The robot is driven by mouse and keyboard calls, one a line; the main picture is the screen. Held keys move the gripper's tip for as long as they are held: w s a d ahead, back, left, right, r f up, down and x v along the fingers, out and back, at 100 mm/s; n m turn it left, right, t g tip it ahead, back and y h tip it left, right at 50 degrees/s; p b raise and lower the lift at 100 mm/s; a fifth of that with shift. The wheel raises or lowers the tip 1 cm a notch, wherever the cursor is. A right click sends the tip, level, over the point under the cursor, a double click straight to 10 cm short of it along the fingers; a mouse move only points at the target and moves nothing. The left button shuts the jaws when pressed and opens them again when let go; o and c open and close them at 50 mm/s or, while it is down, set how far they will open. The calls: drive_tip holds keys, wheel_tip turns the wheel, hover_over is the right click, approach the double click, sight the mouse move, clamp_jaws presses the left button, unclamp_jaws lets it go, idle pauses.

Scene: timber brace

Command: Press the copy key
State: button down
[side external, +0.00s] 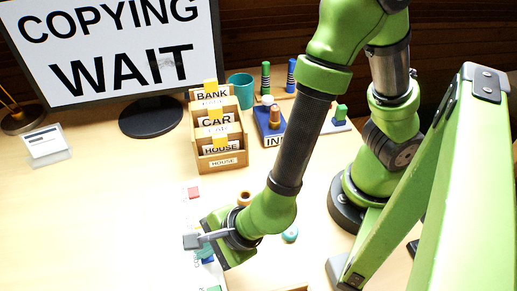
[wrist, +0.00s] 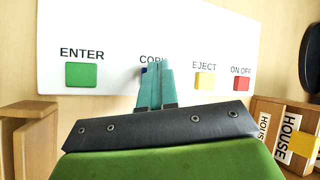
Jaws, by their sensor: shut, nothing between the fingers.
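The white key panel (wrist: 215,35) fills the upper wrist view, with a green ENTER key (wrist: 81,75), a yellow EJECT key (wrist: 205,81) and a red ON/OFF key (wrist: 242,83). The blue copy key (wrist: 144,71) shows only as a sliver left of my fingers, which also cover part of its label. My gripper (wrist: 158,66) is shut and empty, its teal fingertips over the copy key. Contact cannot be told. In the side view my gripper body hides most of the panel. The screen (side external: 120,45) reads "COPYING WAIT".
A wooden card box (side external: 220,160) with BANK, CAR and HOUSE cards stands behind my gripper. The table's left side is mostly clear.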

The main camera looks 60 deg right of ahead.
drive_tip(key=shift+r, duration=0.85)
drive_tip(key=shift+r, duration=2.5)
